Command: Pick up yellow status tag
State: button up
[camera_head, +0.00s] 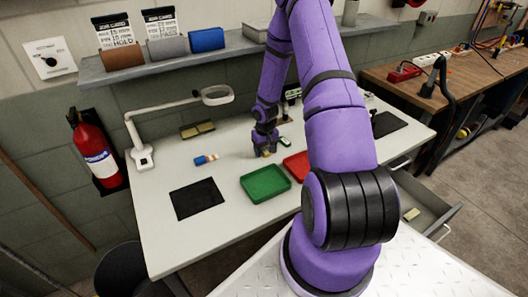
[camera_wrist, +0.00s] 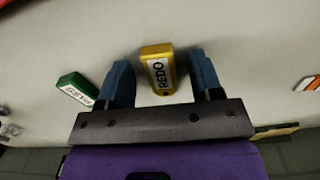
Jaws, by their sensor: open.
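The yellow status tag (camera_wrist: 158,66), marked "REDO", lies on the white table in the wrist view. My gripper (camera_wrist: 163,75) is open, with one blue finger on each side of the tag and a gap to each. In the head view my gripper (camera_head: 264,149) is low over the table behind the trays, and only a small bit of yellow shows at its tips. A green status tag (camera_wrist: 74,88), marked "PASS", lies just outside the left finger in the wrist view.
A green tray (camera_head: 265,184) and a red tray (camera_head: 297,166) stand in front of my gripper. A blue-and-orange item (camera_head: 205,159) and a black mat (camera_head: 197,199) lie to the left. A magnifier lamp (camera_head: 143,156) stands at the back left, below a shelf (camera_head: 180,61).

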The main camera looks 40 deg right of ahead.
jog(key=c, duration=1)
